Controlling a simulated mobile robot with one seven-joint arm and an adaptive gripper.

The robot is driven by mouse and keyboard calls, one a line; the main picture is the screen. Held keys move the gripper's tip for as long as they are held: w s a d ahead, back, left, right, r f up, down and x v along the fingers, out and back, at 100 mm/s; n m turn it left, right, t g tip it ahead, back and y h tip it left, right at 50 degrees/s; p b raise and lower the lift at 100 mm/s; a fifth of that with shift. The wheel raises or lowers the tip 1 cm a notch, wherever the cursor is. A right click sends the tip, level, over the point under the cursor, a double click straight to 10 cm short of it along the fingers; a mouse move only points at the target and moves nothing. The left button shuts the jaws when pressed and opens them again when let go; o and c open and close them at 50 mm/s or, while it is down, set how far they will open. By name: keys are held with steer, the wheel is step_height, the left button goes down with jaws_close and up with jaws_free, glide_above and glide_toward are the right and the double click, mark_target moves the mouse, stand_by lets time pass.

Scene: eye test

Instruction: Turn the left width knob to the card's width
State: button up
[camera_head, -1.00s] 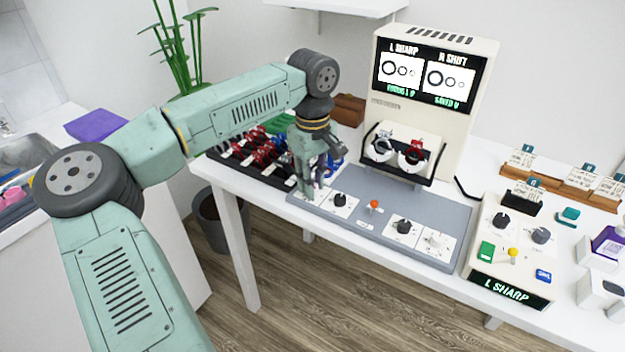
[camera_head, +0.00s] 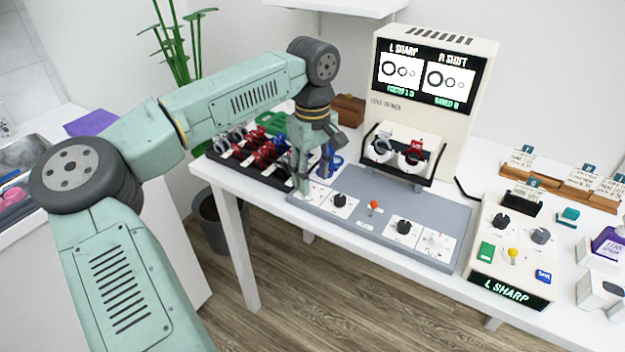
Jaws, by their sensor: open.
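The grey panel (camera_head: 345,222) lies along the front of the table with a row of controls. It carries a black knob (camera_head: 340,200) on a white plate, an orange-topped lever (camera_head: 374,205), another black knob (camera_head: 404,227) and a pale knob (camera_head: 436,240). My gripper (camera_head: 303,187) points down over the panel's left end and is open. It covers most of the leftmost white plate (camera_head: 316,190), so I cannot make out a knob there or any contact. Small printed cards (camera_head: 522,156) stand in wooden holders at the right; their writing is too small to read.
A black rack (camera_head: 245,163) of red, black and grey pieces stands left of my gripper, with a blue piece (camera_head: 330,160) close behind it. The cream machine (camera_head: 432,120) with screens stands behind the panel. A control box (camera_head: 505,260) reading "L SHARP" is at right.

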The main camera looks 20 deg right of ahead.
mark_target(313, 186)
step_height(313, 186, up, 6)
steer(key=shift+f, duration=0.1)
stand_by(0.5)
